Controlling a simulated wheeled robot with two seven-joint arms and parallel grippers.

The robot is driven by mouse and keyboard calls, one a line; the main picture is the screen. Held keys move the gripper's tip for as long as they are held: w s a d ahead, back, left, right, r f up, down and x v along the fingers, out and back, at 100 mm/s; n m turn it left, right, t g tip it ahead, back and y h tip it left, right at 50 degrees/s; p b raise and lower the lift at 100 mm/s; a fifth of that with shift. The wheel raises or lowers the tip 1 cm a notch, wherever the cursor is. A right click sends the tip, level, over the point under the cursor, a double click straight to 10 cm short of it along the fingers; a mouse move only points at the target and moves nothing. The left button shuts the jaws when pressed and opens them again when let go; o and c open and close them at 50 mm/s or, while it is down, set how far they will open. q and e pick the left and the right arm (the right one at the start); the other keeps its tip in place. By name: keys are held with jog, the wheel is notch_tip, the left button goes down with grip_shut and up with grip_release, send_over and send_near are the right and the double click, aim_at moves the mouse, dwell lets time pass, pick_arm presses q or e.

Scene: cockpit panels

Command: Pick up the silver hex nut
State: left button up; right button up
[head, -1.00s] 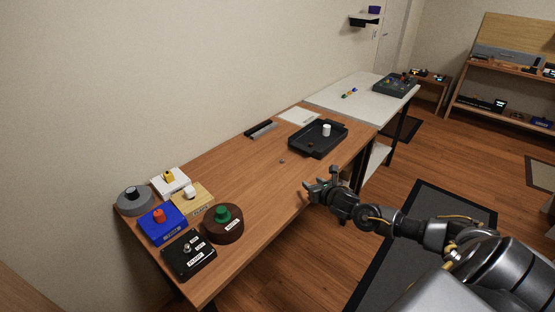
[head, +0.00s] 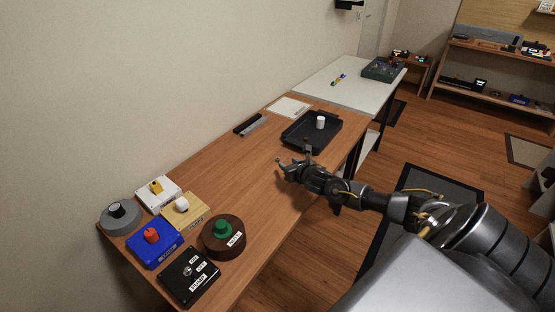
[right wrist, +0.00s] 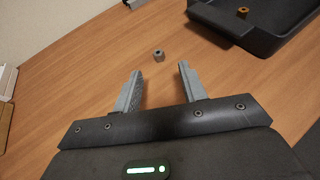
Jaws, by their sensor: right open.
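The silver hex nut (right wrist: 158,55) lies on the wooden table (right wrist: 90,60) in the right wrist view. It is just beyond the fingertips, roughly centred between them. My right gripper (right wrist: 160,68) is open, with nothing between its fingers. In the head view my right gripper (head: 293,158) is above the table near its right edge, in front of the black tray. I cannot make out the nut in the head view, where the gripper covers that area. My left gripper is not in view.
The black tray (head: 292,143) holds a white cylinder (head: 320,122); a brass-coloured nut (right wrist: 242,11) inside it shows in the right wrist view. Several button and switch boxes, including a blue box (head: 155,250), crowd the near left end. The table between is mostly clear.

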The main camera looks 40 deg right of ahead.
aim_at(278, 159)
jog(key=x, duration=0.2)
jog(key=shift+w+f, duration=0.2)
jog(key=shift+w, duration=0.1)
jog(key=shift+w+d+f, duration=0.1)
jog(key=shift+w, duration=0.3)
jog(key=x, duration=0.1)
jog(key=p+x, duration=0.1)
jog(key=x, duration=0.1)
jog(key=shift+w+f, duration=0.1)
jog(key=shift+f, duration=0.2)
jog(key=shift+w+f, duration=0.25)
jog(key=shift+w, duration=0.25)
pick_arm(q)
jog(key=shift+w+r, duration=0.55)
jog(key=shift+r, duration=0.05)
pick_arm(e)
grip_shut()
